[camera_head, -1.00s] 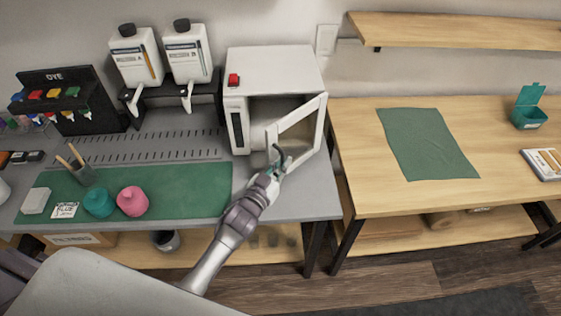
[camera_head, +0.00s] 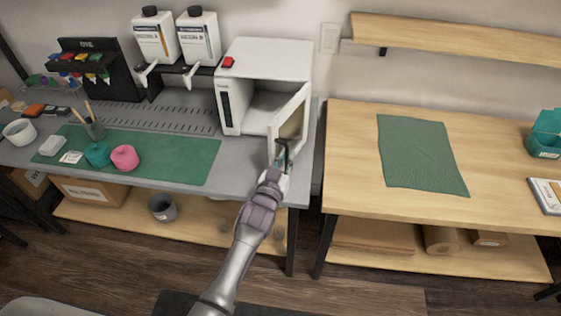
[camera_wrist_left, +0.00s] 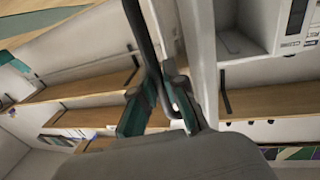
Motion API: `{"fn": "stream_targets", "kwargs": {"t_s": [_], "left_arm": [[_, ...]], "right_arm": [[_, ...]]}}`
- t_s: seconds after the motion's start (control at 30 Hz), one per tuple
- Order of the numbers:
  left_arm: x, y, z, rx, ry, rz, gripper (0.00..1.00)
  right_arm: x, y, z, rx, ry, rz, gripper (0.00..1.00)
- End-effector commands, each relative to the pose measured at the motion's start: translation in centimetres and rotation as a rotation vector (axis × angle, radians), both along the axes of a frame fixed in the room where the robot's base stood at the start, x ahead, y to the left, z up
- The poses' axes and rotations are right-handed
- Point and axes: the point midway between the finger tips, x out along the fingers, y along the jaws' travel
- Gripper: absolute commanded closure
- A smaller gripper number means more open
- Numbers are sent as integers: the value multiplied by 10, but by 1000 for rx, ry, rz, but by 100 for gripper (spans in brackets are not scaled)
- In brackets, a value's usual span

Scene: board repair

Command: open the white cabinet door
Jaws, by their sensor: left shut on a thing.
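The white cabinet (camera_head: 268,58) stands on the right part of the grey workbench. Its door (camera_head: 291,122) is swung out to the right side, and the cabinet's inside shows. My left gripper (camera_head: 281,153) is at the free edge of the door, shut on the door's handle. In the left wrist view, the gripper's teal-padded fingers (camera_wrist_left: 160,102) close around a dark bar-like handle (camera_wrist_left: 143,35). The pale door panel (camera_wrist_left: 199,50) runs beside it, with part of the cabinet (camera_wrist_left: 288,45) at upper right. My right gripper is not in view.
Two white bottles (camera_head: 157,40) stand behind. A wooden table (camera_head: 340,150) is close on the right. Floor is free in front.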

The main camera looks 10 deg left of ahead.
Motion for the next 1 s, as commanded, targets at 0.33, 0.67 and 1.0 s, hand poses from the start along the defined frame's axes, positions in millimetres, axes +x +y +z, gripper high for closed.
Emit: {"fn": "stream_targets", "kwargs": {"t_s": [0.33,0.67,1.0], "left_arm": [[1,0,1,2,-2,1,100],[1,-1,1,0,-2,1,77],[-29,5,-1,0,1,0,77]], "right_arm": [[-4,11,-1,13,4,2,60],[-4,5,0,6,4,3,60],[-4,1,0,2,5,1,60]]}}
